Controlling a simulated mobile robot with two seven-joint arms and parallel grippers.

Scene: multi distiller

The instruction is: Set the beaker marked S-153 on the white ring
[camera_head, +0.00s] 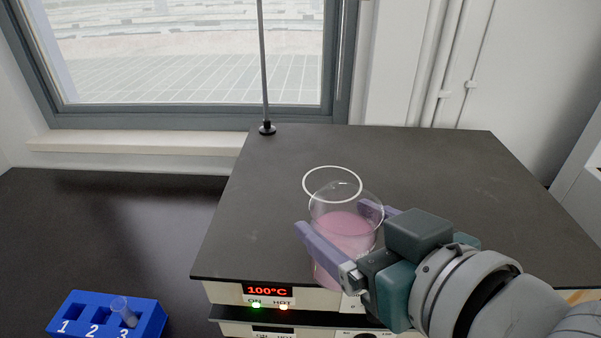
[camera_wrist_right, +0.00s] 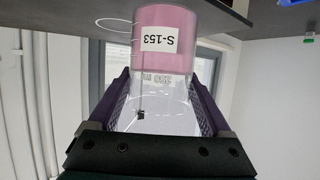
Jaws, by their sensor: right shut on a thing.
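The beaker (camera_head: 345,235) is clear glass with pink liquid. In the right wrist view the beaker (camera_wrist_right: 165,75) appears upside down and its white label reads S-153. My right gripper (camera_head: 340,238) is shut on the beaker, with a purple finger on either side. In the head view the beaker is upright at the front part of the hotplate's dark top. The white ring (camera_head: 332,168) is marked on that top, behind the beaker, which overlaps its near edge in the picture. I cannot tell how high the beaker is above the surface. My left gripper is not in view.
The hotplate (camera_head: 430,150) display reads 100°C with ON and HOT lights lit. A thin rod (camera_head: 264,70) stands at its back left. A blue rack (camera_head: 80,313) numbered 1 to 3 holds a small vial (camera_head: 124,311) by slot 3.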

